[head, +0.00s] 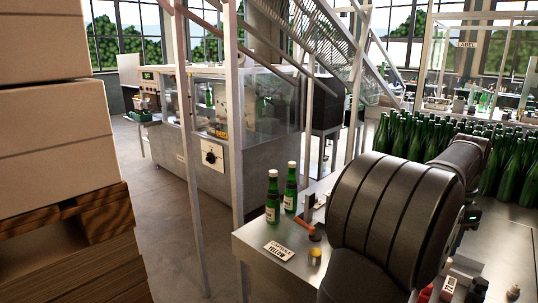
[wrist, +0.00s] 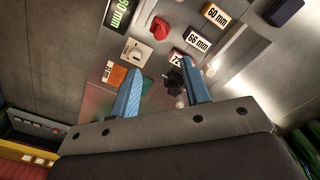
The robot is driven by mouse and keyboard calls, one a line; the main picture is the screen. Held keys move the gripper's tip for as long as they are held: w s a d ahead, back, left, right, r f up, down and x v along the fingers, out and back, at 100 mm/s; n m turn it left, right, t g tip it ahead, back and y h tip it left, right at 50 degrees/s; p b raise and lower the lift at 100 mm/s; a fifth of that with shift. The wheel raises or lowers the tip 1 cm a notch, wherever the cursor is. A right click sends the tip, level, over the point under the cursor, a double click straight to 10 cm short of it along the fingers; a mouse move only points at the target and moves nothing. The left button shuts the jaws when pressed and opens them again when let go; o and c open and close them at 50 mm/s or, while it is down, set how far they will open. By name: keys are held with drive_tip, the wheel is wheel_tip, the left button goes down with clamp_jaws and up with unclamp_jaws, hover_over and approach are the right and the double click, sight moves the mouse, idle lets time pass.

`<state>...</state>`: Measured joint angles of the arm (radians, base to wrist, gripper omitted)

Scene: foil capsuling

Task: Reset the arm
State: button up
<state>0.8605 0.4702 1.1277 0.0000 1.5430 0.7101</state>
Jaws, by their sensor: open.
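My gripper (wrist: 160,67) shows in the wrist view as two blue fingers spread apart. It is open, with nothing held between the fingers. A black star-shaped knob (wrist: 174,84) shows between them, nearer the right finger; I cannot tell whether they touch. Beyond the fingertips is a grey panel with a red knob (wrist: 160,28) and a white dial (wrist: 133,51). In the head view my dark arm fills the lower right and the gripper's fingers cannot be made out.
Two green bottles (head: 272,197) stand on the metal table (head: 262,238) beside a small sign (head: 279,251) and yellow ball (head: 315,254). Many green bottles (head: 405,135) crowd behind my arm. A glass-topped machine (head: 220,150) stands behind; stacked boxes (head: 55,130) stand left.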

wheel_tip(320, 180, down, 14)
drive_tip(key=shift+r, duration=0.25)
drive_tip(key=w+a, duration=0.3)
drive_tip(key=shift+w+a+f, duration=0.1)
drive_tip(key=shift+a+f, duration=0.05)
drive_tip(key=shift+f, duration=0.05)
wheel_tip(320, 180, up, 17)
drive_tip(key=d+f+m, duration=0.1)
drive_tip(key=f, duration=0.3)
drive_tip(key=s+d+f+m, duration=0.1)
drive_tip(key=f+m, duration=0.1)
drive_tip(key=f, duration=0.1)
drive_tip(key=d+f+m, duration=0.1)
drive_tip(key=f, duration=0.3)
drive_tip(key=shift+s+d+f+m, duration=0.15)
drive_tip(key=shift+s+f+m, duration=0.15)
drive_tip(key=shift+m, duration=0.1)
drive_tip(key=s+f+m, duration=0.1)
drive_tip(key=f, duration=0.2)
drive_tip(key=f+m, duration=0.1)
drive_tip(key=f, duration=0.2)
drive_tip(key=s+d+f+m, duration=0.1)
drive_tip(key=f+m, duration=0.1)
drive_tip(key=f, duration=0.1)
drive_tip(key=shift+s+f, duration=0.1)
drive_tip(key=shift+s, duration=0.25)
drive_tip(key=shift+w+a+f, duration=0.15)
drive_tip(key=shift+f, duration=0.05)
drive_tip(key=shift+w+a, duration=0.65)
